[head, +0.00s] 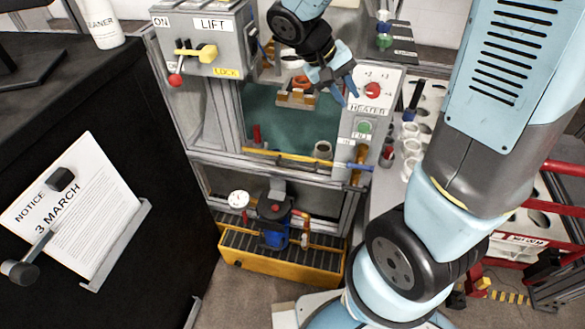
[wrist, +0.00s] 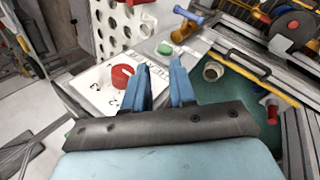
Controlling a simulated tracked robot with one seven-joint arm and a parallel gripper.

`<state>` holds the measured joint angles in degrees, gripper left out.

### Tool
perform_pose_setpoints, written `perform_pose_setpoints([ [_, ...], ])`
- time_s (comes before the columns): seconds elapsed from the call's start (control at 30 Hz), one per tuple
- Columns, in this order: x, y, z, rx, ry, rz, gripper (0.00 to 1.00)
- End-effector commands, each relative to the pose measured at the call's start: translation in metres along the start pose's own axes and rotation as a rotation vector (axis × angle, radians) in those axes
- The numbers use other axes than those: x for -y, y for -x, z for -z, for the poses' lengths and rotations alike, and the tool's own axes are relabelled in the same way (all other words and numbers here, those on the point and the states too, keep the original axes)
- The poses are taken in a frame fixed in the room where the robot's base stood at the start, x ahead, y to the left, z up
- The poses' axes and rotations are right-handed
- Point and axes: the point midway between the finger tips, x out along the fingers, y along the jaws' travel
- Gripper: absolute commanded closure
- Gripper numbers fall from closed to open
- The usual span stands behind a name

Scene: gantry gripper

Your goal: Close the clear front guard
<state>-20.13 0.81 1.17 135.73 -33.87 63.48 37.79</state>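The machine's front opening (head: 292,128) shows a green floor inside. A yellow-edged rail (head: 290,155) runs along its lower front edge. In the wrist view, a dark bar with a yellow edge (wrist: 241,50) lies along the frame beside the green floor (wrist: 236,88). I cannot clearly make out the clear guard panel or tell its position. My gripper (head: 347,100) is at the upper right of the opening, beside the heater panel. In the wrist view my gripper (wrist: 160,68) has its two blue fingers apart, with nothing held between them.
The heater panel with a red knob (head: 372,90) stands right of the opening. A yellow tray (head: 283,272) sits below. A black cabinet (head: 150,130) stands left, and a rack of white cups (head: 410,147) right.

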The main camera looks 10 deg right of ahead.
Motion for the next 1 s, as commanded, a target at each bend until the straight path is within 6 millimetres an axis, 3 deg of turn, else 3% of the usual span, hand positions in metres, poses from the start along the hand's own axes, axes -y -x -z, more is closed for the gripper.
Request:
perform_pose_setpoints([
  [0.5,0.097,-0.051,0.058,-0.041,0.131,-0.391,0.75],
  [1.0,0.22,-0.113,0.086,-0.281,0.272,-0.691,0.75],
])
